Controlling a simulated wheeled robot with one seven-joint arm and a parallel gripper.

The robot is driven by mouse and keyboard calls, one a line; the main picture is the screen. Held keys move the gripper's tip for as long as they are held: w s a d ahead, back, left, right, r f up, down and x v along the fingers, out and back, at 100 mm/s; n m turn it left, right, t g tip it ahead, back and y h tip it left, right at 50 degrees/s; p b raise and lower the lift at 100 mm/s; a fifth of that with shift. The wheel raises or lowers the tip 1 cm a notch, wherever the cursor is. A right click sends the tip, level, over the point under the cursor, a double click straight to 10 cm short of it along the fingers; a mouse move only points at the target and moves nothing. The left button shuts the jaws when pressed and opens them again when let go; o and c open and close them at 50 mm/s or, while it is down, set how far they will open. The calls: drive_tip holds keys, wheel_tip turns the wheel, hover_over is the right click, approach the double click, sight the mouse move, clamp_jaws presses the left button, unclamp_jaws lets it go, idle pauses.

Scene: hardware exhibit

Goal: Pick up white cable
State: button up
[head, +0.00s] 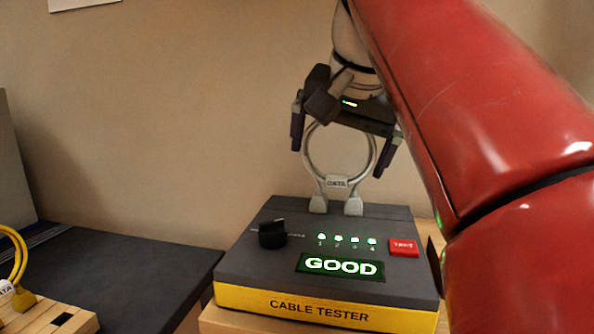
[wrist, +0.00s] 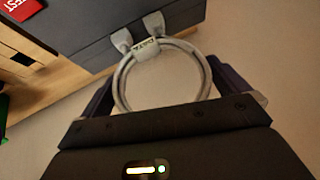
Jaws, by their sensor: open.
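The white cable (head: 375,158) stands as an upright loop on the back of the cable tester (head: 330,309), with both plugs at the tester's top and a "DATA" tag on it. My gripper (head: 340,157) is open above the tester, with one finger on each side of the loop. In the wrist view the white cable (wrist: 124,97) lies between the spread fingers of my gripper (wrist: 164,80), with gaps on both sides. Its plugs meet the dark tester body (wrist: 80,45).
The tester has a black knob (head: 272,234), a red button (head: 404,247), several lit green lights and a display reading "GOOD". A yellow cable (head: 19,268) is on a wooden block (head: 50,312) at the left. A dark surface (head: 130,265) between them is clear.

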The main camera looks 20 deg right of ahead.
drive_tip(key=shift+w+f, duration=0.2)
drive_tip(key=shift+f, duration=0.1)
drive_tip(key=shift+c, duration=0.3)
drive_tip(key=c, duration=0.6)
drive_tip(key=shift+r, duration=0.1)
